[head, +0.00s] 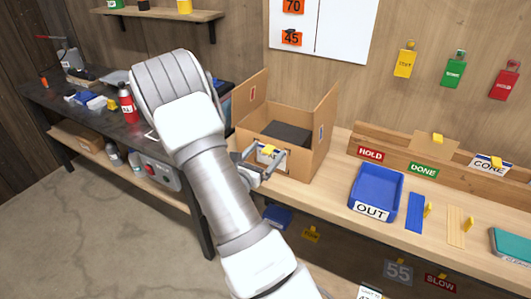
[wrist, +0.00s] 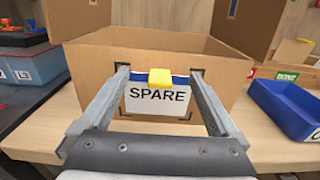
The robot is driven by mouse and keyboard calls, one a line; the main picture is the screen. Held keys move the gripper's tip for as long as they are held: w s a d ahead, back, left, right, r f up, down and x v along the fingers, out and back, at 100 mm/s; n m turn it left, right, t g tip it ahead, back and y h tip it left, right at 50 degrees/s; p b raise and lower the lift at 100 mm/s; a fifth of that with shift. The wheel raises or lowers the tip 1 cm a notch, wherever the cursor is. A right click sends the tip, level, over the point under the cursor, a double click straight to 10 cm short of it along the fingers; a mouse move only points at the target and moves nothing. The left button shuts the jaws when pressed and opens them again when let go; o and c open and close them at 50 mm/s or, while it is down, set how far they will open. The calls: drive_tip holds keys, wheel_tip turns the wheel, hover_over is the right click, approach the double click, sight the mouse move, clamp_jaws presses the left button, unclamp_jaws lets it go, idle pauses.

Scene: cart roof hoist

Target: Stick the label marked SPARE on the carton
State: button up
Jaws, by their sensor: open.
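The open-topped brown carton (head: 307,165) stands on the wooden bench, flaps up, with a dark block (head: 287,134) inside. In the wrist view, its front face (wrist: 88,85) is straight ahead. The white label marked SPARE (wrist: 157,98), with a blue top strip and a yellow tab (wrist: 160,77), is at that face, upright and within dark corner marks. It looks flat against the carton. My gripper (head: 266,156) is open in front of the carton. Its fingers stand apart on either side of the label and tab, touching neither as far as I can see.
A blue OUT tray (head: 377,191) stands right of the carton. Yellow, green and red tags hang on the wall. A dark workbench (head: 90,115) with tools and a red bottle (head: 127,104) is at left.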

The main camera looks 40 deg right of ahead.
drive_tip(key=shift+a, duration=0.15)
drive_tip(key=v, duration=0.6)
drive_tip(key=shift+s+a, duration=0.2)
drive_tip(key=shift+a, duration=0.1)
idle(0.4)
drive_tip(key=v, duration=1.8)
drive_tip(key=s+d+r+m+g+y+p, duration=0.3)
drive_tip(key=s+r+m+g+y, duration=0.55)
drive_tip(key=s+m, duration=0.4)
drive_tip(key=w+a+r+m+t+y+p, duration=0.2)
drive_tip(key=a+r+m+t+y, duration=0.5)
drive_tip(key=r+m, duration=0.3)
wheel_tip(320, 180, up, 3)
drive_tip(key=shift+a+f+y, duration=0.1)
drive_tip(key=shift+a+y, duration=0.4)
drive_tip(key=shift+y, duration=0.05)
